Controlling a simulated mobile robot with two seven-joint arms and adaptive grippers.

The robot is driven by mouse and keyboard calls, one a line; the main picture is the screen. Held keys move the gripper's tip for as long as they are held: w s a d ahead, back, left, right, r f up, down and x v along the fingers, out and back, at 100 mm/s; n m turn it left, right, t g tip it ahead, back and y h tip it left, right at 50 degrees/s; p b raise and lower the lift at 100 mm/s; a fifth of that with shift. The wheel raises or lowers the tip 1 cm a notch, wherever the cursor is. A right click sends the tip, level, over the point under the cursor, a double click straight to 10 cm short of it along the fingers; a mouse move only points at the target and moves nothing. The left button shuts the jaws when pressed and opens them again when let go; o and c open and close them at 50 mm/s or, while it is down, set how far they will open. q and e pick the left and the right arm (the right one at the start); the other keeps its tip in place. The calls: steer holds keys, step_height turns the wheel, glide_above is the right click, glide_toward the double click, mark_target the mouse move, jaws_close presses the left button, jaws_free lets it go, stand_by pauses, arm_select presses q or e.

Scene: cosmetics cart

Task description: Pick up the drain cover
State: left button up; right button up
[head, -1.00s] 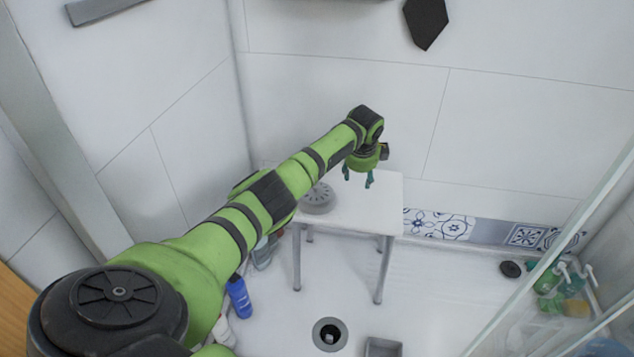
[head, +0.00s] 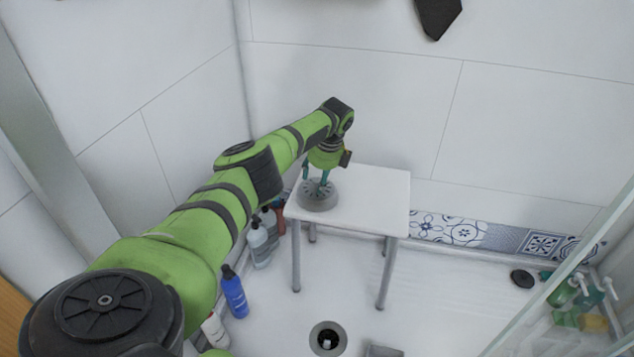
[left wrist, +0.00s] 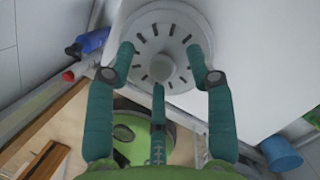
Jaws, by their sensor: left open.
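The drain cover (head: 320,203) is a grey round disc with slots and a raised centre. It sits on the left part of the white stool (head: 375,200). My left gripper (head: 317,182) points down just above the cover, with its green fingers spread. In the left wrist view the drain cover (left wrist: 150,22) shows at the top, its knob near the middle of the open fingers (left wrist: 160,62). Nothing is held. I cannot tell whether a fingertip touches the cover. My right gripper is out of view.
An open drain hole (head: 327,338) is in the shower floor in front of the stool. A blue bottle (head: 234,292) and other bottles stand along the left wall. A glass panel (head: 570,270) edges the right side. The stool's right half is clear.

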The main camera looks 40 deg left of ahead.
arm_select(q)
steer(key=shift+f, duration=0.1)
jaws_close()
stand_by(0.3)
